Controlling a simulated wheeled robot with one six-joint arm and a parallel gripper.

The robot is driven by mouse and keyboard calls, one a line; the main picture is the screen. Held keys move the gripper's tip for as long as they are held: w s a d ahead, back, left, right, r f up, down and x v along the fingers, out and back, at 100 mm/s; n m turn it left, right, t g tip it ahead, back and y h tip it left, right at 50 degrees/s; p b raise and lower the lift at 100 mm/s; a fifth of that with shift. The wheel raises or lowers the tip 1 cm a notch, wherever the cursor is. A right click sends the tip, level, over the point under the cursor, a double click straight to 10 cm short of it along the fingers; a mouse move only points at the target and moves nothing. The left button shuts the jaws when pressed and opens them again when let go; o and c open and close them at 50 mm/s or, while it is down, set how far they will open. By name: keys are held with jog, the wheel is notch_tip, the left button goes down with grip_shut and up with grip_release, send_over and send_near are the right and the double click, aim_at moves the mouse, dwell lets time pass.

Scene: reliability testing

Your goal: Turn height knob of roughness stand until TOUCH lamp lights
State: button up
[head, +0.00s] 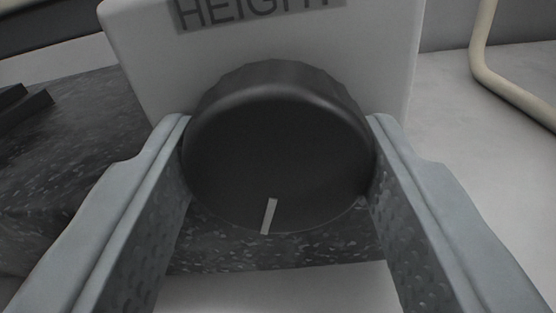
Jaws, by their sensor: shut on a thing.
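The height knob (278,150) is a large black round knob with a ribbed edge, in the middle of the head view. Its white pointer line (269,216) is at the bottom, slightly left of centre. My gripper (279,160) is shut on the knob, with one grey finger against its left side and the other against its right. The knob sits on a pale housing (390,60) of the roughness stand, with a partly cut-off HEIGHT label (258,10) above it. The TOUCH lamp is not in view.
A dark speckled stone slab (75,150) lies behind and left of the knob, with a black part (25,108) at the left edge. A cream cable or tube (500,82) curves at the upper right. The pale surface (480,130) at right is mostly clear.

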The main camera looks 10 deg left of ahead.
jog(key=m, duration=0.5)
jog(key=shift+m, duration=0.3)
jog(key=shift+f+m, duration=0.1)
jog(key=shift+m, duration=2.2)
jog(key=o, duration=1)
jog(key=s, duration=1.7)
jog(key=shift+s, duration=0.2)
